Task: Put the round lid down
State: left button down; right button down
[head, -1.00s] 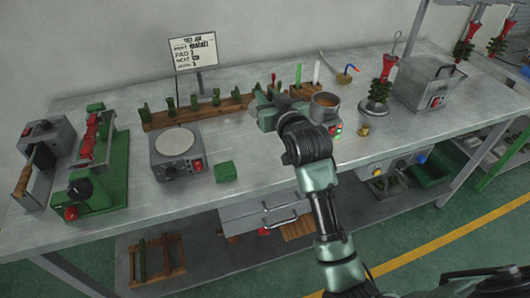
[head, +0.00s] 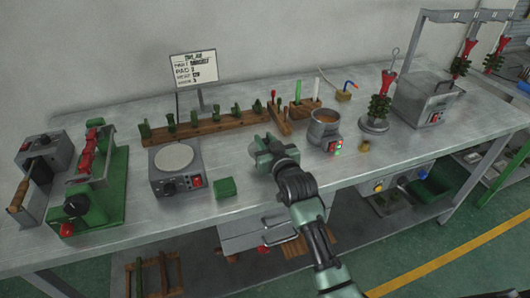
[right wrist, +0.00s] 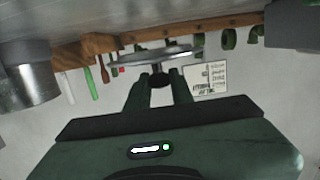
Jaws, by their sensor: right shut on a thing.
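The round lid (right wrist: 150,56) is a thin grey metal disc, seen nearly edge-on in the right wrist view. My right gripper (right wrist: 160,82) is shut on its dark knob. In the head view my right gripper (head: 263,148) is over the bench between the green block and the wax pot, and it hides the lid. I cannot tell whether the lid touches the bench. The wax pot (head: 324,130) stands open with brown wax inside, right of the gripper. My left gripper is not in view.
A wooden rack (head: 200,124) with green pieces runs behind the gripper. A green block (head: 225,187) and a hot plate with a pale round top (head: 174,158) stand to the left. The grey bench (head: 240,214) is bare around its front edge there.

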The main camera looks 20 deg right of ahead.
notch_tip(320, 180, down, 4)
jog(key=shift+f, duration=0.25)
jog(key=c, duration=1.2)
grip_release()
jog(key=shift+f, duration=0.1)
jog(key=shift+c, duration=0.2)
jog(key=shift+s, duration=0.3)
jog(key=s, duration=0.3)
jog(key=s+r, duration=0.1)
jog(key=s, duration=0.3)
jog(key=s+r, duration=0.1)
jog(key=s, duration=0.3)
jog(key=shift+s+d, duration=0.15)
jog(key=shift+d, duration=0.05)
